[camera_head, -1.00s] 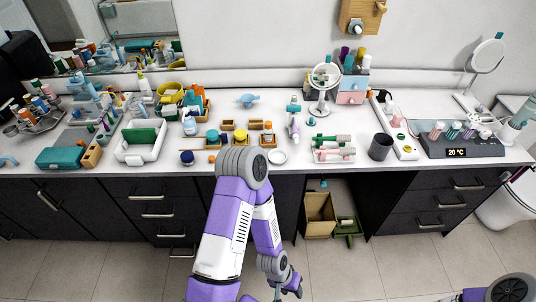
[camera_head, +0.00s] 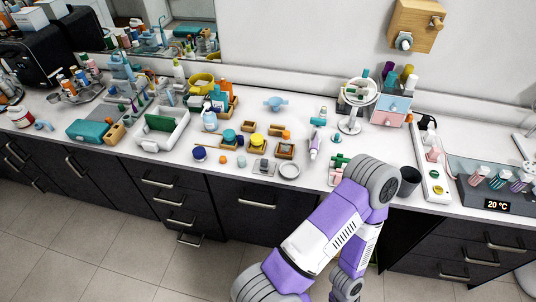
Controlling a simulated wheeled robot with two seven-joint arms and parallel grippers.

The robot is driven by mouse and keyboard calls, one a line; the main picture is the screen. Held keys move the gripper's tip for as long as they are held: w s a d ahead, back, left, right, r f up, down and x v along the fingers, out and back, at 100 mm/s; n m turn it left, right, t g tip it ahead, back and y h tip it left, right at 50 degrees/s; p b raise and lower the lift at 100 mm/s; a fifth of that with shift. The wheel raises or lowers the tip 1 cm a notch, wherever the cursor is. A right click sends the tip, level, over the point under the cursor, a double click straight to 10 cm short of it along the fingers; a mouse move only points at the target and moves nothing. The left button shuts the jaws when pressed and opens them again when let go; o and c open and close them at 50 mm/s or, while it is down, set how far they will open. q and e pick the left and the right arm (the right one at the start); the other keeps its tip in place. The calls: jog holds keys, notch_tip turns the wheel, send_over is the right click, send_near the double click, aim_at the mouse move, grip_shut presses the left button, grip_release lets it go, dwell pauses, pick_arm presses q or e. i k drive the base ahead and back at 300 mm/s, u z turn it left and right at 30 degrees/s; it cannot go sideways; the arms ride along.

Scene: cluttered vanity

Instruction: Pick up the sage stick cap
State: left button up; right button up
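I cannot single out the sage stick cap for certain; many small caps and bottles are too small to tell apart. Green-topped items (camera_head: 339,160) lie on the counter beside the elbow of my purple and white arm, which partly hides them. A small square dish (camera_head: 263,168) with a greyish piece in it sits near the front edge, beside a round white dish (camera_head: 290,170). The visible arm rises from the bottom and bends down again at a grey joint; its gripper is out of frame. My other gripper is not seen either.
The white counter (camera_head: 225,182) is crowded. A round mirror (camera_head: 354,105), a dark cup (camera_head: 409,181) and a white tray (camera_head: 163,140) stand on it. A purple-white bottle (camera_head: 315,145) stands left of the arm. Drawers (camera_head: 175,215) line the front below.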

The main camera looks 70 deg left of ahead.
aim_at(242, 159)
jog(key=i, duration=0.4)
jog(key=u, duration=0.9)
